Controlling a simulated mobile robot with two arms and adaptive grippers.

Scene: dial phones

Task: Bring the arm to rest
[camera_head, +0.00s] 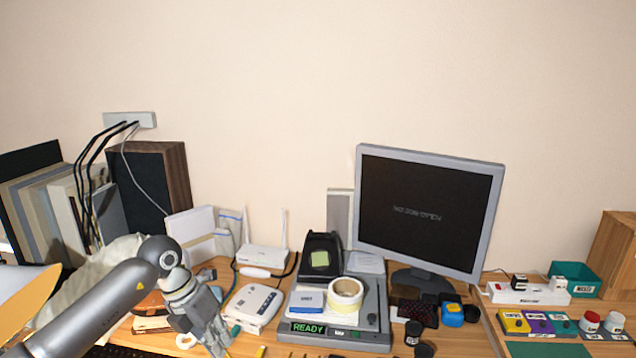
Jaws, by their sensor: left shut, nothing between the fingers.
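My left arm (110,300) comes in from the lower left over the desk. Its gripper (219,347) points down near the front edge of the picture, left of the grey device with the green READY display (309,329). The gripper is shut with nothing in it. Its fingertips are small and close to the bottom edge. My right gripper is not in view.
A white box-shaped device (254,306) stands close to the right of my left gripper. A monitor (428,212) stands behind. A tape roll (345,292) lies on the grey device. A button panel (540,323) is at right. The desk is crowded; the space above is free.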

